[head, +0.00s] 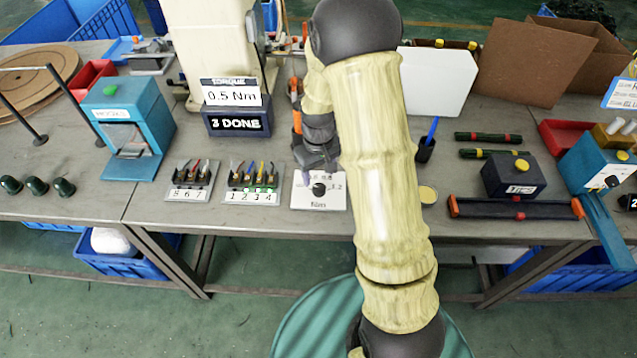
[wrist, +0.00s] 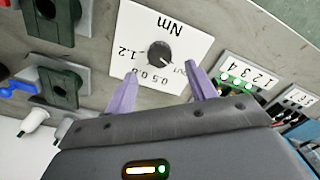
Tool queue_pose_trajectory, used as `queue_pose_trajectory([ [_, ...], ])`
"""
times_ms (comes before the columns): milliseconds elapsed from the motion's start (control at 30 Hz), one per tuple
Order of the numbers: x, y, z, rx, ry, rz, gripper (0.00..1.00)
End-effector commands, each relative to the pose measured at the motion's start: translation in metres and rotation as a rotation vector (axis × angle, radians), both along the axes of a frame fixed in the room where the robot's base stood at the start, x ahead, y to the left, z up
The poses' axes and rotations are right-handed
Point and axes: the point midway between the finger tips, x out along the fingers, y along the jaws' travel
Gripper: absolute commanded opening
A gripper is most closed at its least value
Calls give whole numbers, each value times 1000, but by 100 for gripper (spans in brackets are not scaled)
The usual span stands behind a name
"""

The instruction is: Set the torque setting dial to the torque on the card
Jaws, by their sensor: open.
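The torque card (head: 232,95) reads 0.5 Nm and stands on a dark box at the back. The torque dial is a black knob (wrist: 160,54) on a white plate (wrist: 188,30) marked Nm, which appears upside down in the wrist view with 1.2, 0.5 and other figures. The knob also shows in the head view (head: 319,190). I cannot clearly tell which figure its pointer faces. My gripper (wrist: 160,72) is open and empty. Its purple fingertips are spread on either side of the knob's near edge, and I see no contact.
A numbered holder 1 2 3 4 (head: 252,183) with green lights and wires stands just left of the dial plate. Another numbered holder (head: 190,182) is further left. The dark box sign (head: 237,123) reads 3 DONE. A black cup (head: 424,149) stands right of my arm.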

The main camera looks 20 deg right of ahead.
Motion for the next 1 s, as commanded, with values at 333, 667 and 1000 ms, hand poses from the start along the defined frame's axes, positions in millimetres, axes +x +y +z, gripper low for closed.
queue_pose_trajectory([
  [333,0,0,-48,1,0,-1,56],
  [667,0,0,-51,0,-1,0,54],
  [1000,0,0,-51,0,-1,-1,11],
])
